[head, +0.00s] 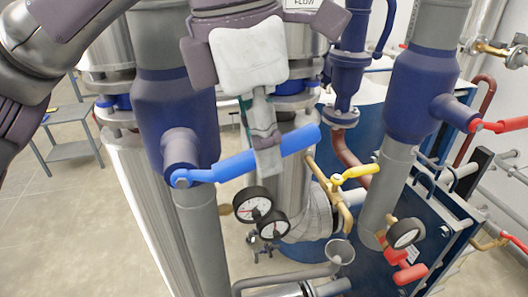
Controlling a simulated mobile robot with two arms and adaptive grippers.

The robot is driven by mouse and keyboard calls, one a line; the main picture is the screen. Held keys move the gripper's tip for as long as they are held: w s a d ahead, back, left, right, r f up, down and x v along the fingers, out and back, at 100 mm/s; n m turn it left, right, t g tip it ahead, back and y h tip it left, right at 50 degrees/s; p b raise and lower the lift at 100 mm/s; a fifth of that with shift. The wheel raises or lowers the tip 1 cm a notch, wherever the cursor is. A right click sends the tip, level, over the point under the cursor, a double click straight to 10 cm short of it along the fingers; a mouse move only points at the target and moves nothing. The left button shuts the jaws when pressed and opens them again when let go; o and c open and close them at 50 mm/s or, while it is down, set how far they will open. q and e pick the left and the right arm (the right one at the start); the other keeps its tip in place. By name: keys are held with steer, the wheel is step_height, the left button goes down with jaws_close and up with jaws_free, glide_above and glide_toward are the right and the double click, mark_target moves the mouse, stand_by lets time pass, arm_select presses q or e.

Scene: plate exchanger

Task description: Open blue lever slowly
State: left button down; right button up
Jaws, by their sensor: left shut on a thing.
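The blue lever (228,168) is a bright blue handle on the side of a dark blue valve body (177,105) at the left of the head view. It runs from its pivot up to the right, tilted a little above level. My left gripper (266,150) comes in from above and is shut on the lever, towards its outer end. The fingers cover a short part of the handle, and the tip shows to their right. My right gripper does not show.
Two round gauges (252,204) sit below the lever. A yellow lever (356,174) is to the right. A red lever (502,125) is on another blue valve (424,90). Vertical grey pipes crowd the middle. A grey cart (70,145) and open floor are at left.

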mark_target(243, 152)
arm_select(q)
steer(key=c, duration=1.1)
jaws_free()
steer(key=shift+a, duration=0.1)
steer(key=shift+r, duration=0.1)
step_height(243, 152, up, 12)
steer(key=a, duration=0.2)
steer(key=shift+s, duration=0.3)
